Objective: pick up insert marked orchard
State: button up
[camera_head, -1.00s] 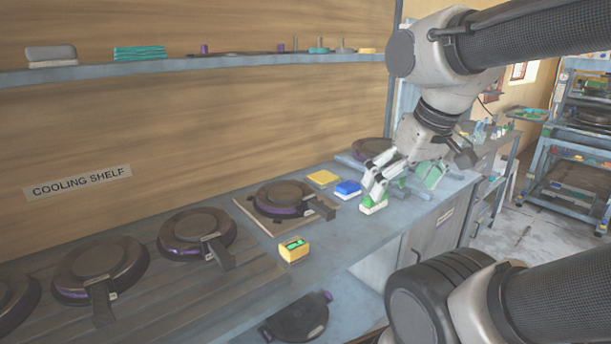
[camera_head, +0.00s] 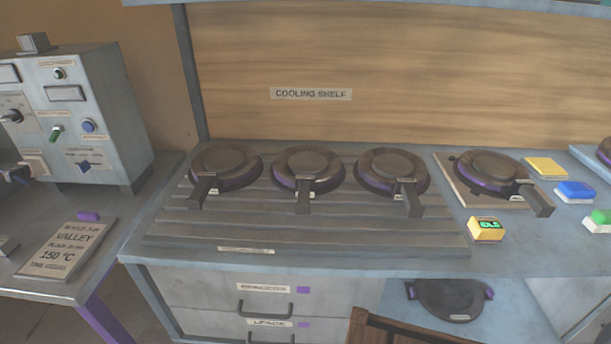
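Several round dark inserts with handles show. Three stand in a row on the slatted cooling shelf: a left one (camera_head: 227,167), a middle one (camera_head: 307,171) and a right one (camera_head: 391,172). A fourth insert (camera_head: 490,171) sits on a square board farther right. Each has a small pale tag near its handle, too small to read, so I cannot tell which is marked orchard. Another dark round piece (camera_head: 450,299) lies on the level below the counter. My gripper is outside the current view.
A control box (camera_head: 80,115) and a sign reading VALLEY, 150 °C (camera_head: 66,249) stand at left. A yellow device with a green display (camera_head: 486,230), a yellow block (camera_head: 545,167) and a blue block (camera_head: 574,191) are at right. Drawers (camera_head: 260,294) are below the cooling shelf (camera_head: 330,236).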

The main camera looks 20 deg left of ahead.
aim_at(216, 169)
jog(key=i+l+u, duration=0.2)
jog(key=l, duration=0.25)
jog(key=l+u, duration=0.15)
jog(key=l, duration=0.35)
jog(key=i+l+u, duration=0.2)
jog(key=l, duration=0.3)
jog(key=j, duration=0.8)
jog(key=k+j, duration=0.1)
jog(key=j, duration=1.45)
jog(key=k+j+z, duration=0.1)
jog(key=j, duration=0.65)
jog(key=k+j, duration=0.1)
jog(key=j, duration=0.7)
jog(key=k+j, duration=0.1)
jog(key=j, duration=0.65)
jog(key=k+j, duration=0.1)
jog(key=j, duration=1.45)
jog(key=k+z, duration=0.05)
